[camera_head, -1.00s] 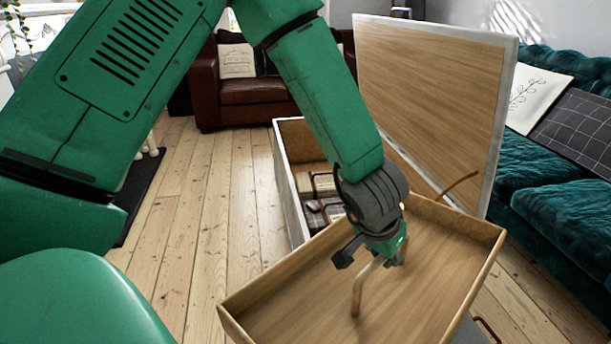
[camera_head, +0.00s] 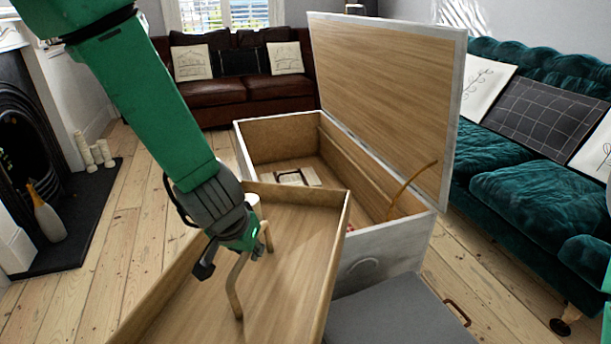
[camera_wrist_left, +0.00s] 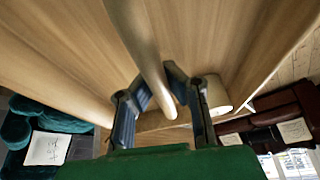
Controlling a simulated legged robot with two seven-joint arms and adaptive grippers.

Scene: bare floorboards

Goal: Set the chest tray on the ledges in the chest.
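The chest tray (camera_head: 290,270) is a shallow wooden tray with a bent-wood hoop handle (camera_head: 236,292). It is held tilted in front of the chest, its far end overlapping the chest's front left corner. My left gripper (camera_head: 240,256) is shut on the handle; in the left wrist view the handle (camera_wrist_left: 140,40) passes between its fingertips (camera_wrist_left: 156,80). The white-edged wooden chest (camera_head: 385,248) stands open, lid (camera_head: 385,100) raised. A wooden ledge (camera_head: 357,168) runs along its inner right wall; the near left inside is hidden by the tray. My right gripper is out of view.
A curved lid stay (camera_head: 408,190) rises at the chest's right. Packed items (camera_head: 297,178) lie inside. A white cylinder (camera_head: 252,199) shows behind my gripper. A grey box (camera_head: 395,315) stands before the chest. A teal sofa (camera_head: 530,200) is close on the right; floor is free left.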

